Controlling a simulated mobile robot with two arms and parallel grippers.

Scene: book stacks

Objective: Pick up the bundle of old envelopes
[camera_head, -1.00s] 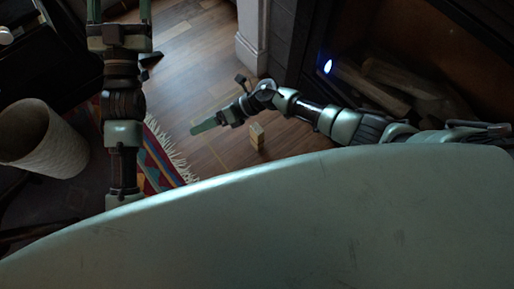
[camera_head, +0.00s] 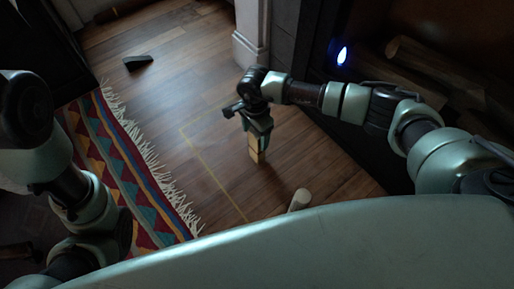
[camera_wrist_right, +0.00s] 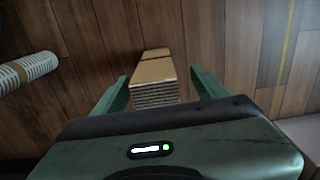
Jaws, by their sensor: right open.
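The bundle of old envelopes (camera_wrist_right: 154,78) is a tan, layered stack on the wood floor, with a dark band across its top. In the right wrist view it lies between the fingers of my right gripper (camera_wrist_right: 162,86). The fingers are open, with visible gaps on both sides of the bundle. In the head view my right gripper (camera_head: 257,138) points down at the floor. The bundle there (camera_head: 254,150) is partly hidden by the gripper. My left arm is at the left of the head view, but I cannot see its gripper.
A pale, ribbed cylinder (camera_wrist_right: 27,70) lies near the bundle; a pale object (camera_head: 299,199) shows in the head view. A fringed, patterned rug (camera_head: 125,165) is to the left. Logs (camera_head: 435,75) lie in a dark recess at right. A dark wedge (camera_head: 138,62) sits on open floor.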

